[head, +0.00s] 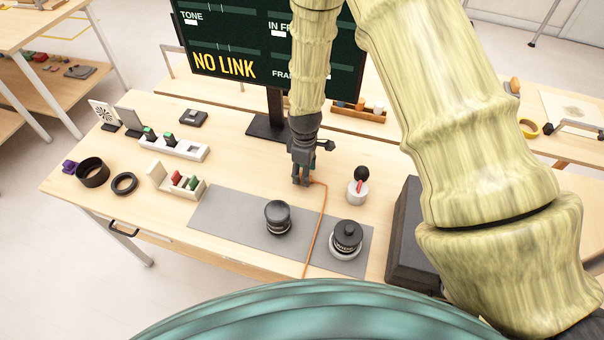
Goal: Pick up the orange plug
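My gripper (302,180) points down over the wooden table, just behind the grey mat. An orange cable (321,215) starts beside the fingertips and runs forward across the mat to the front of the table. The orange plug itself cannot be made out; the cable's end is at or behind the fingers. The fingers look small and close together, and I cannot tell whether they are shut or hold anything.
Two dark lens-like cylinders (277,217) (346,239) stand on the grey mat (225,212). A white base with a dark-knobbed lever (358,187) stands right of my gripper. A monitor (270,45) stands behind. A dark box (408,240) is at right. White holders (180,148) (178,183) stand left.

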